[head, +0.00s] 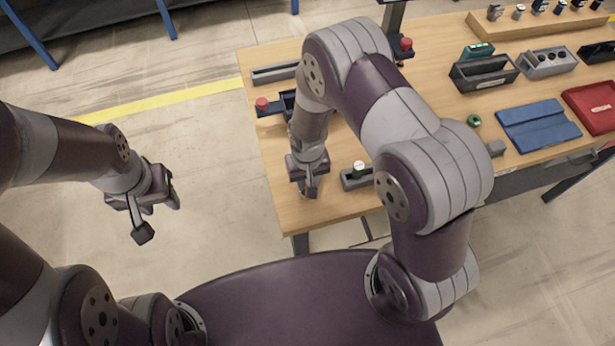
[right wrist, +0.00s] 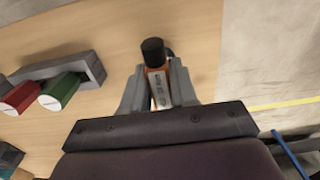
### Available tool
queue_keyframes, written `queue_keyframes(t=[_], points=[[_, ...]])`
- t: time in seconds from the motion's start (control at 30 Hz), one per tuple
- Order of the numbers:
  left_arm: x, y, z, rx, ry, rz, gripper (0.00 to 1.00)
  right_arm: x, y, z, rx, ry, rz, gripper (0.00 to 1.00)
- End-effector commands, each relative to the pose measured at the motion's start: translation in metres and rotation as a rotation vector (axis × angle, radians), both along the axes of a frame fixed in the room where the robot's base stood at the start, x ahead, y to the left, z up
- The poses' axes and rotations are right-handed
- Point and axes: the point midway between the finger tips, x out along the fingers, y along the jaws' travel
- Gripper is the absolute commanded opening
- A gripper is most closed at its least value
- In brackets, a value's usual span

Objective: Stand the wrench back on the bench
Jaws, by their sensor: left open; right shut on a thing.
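My right gripper (right wrist: 158,88) is shut on an orange piece with a black end and a pale label, apparently the wrench (right wrist: 156,80). The fingers clasp it from both sides in the right wrist view. In the head view the right gripper (head: 309,188) is low over the near left corner of the bench (head: 285,205), and the piece is mostly hidden there. I cannot tell whether it touches the bench top. My left gripper (head: 159,217) is open and empty, off the bench to the left, above the floor.
A grey holder (right wrist: 92,66) with a red cylinder (right wrist: 20,98) and a green cylinder (right wrist: 62,92) is beside the right gripper. Farther right are a blue tray (head: 538,125), a red tray (head: 592,105) and grey bins (head: 484,75). My right arm hides the middle.

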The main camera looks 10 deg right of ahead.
Motion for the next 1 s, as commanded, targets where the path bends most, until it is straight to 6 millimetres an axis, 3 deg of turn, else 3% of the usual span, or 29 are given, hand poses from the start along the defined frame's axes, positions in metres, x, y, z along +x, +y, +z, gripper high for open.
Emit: queue_keyframes(t=[0.07,0.1,0.13,0.17,0.4,0.57,1.0], points=[[0.000,0.000,-0.003,0.000,0.000,0.000,0.43,0.000,0.000,-0.003,0.000,0.000,0.000,0.00],[0.000,0.000,-0.002,0.000,0.000,0.000,0.43,0.000,0.000,-0.002,0.000,0.000,0.000,0.41],[0.000,0.000,-0.002,0.000,0.000,0.000,0.43,0.000,0.000,-0.002,0.000,0.000,0.000,0.51],[0.000,0.000,-0.002,0.000,0.000,0.000,0.43,0.000,0.000,-0.002,0.000,0.000,0.000,0.53],[0.000,0.000,-0.001,0.000,0.000,0.000,0.43,0.000,0.000,-0.001,0.000,0.000,0.000,0.53],[0.000,0.000,-0.004,0.000,0.000,0.000,0.43,0.002,0.000,0.011,0.001,-0.005,0.000,0.53],[0.000,0.000,-0.026,0.000,0.000,0.000,0.43,0.001,0.000,0.108,0.001,-0.004,0.001,0.53]])
